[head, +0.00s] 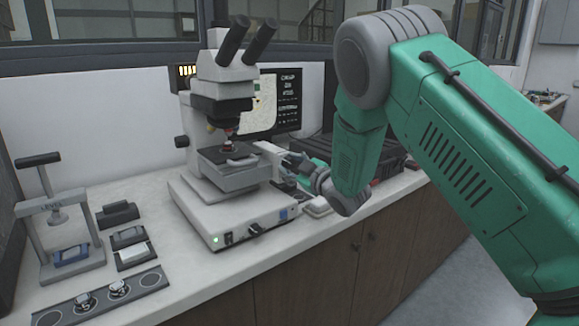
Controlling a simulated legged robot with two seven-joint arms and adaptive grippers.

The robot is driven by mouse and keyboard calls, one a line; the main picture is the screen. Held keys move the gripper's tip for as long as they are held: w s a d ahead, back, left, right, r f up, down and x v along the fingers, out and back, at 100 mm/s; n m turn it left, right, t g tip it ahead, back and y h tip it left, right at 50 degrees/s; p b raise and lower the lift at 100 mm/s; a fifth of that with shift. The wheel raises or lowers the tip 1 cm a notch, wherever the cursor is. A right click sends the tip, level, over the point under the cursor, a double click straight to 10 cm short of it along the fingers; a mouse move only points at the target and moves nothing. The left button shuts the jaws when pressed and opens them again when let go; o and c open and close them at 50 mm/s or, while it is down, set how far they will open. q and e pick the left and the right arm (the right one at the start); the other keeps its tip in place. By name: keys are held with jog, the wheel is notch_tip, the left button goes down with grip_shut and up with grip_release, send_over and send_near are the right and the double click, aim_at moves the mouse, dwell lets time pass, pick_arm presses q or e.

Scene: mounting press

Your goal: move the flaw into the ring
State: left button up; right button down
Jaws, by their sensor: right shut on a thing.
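The microscope (225,80) stands on the counter, with a specimen stage (228,166) under its lenses. A monitor (288,100) behind it shows a pale specimen picture (262,107), partly hidden by the microscope. The flaw and the ring are too small to tell apart on the screen. My right gripper (294,166) reaches in from the right and is shut at the right side of the stage, on what seems to be a stage knob. The fingers hide most of that part. My left gripper is out of view.
At the left stand a small hand press (62,222), dark and pale blocks (130,248) and a dark strip (110,299) with round mounts. A dark case (345,147) lies behind my right gripper.

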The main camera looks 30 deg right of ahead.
jog(key=shift+f, duration=0.1)
jog(key=c, duration=1.2)
grip_release()
jog(key=s, duration=1.2)
jog(key=shift+d+f, duration=0.15)
jog(key=shift+d, duration=0.25)
jog(key=shift+c, duration=0.4)
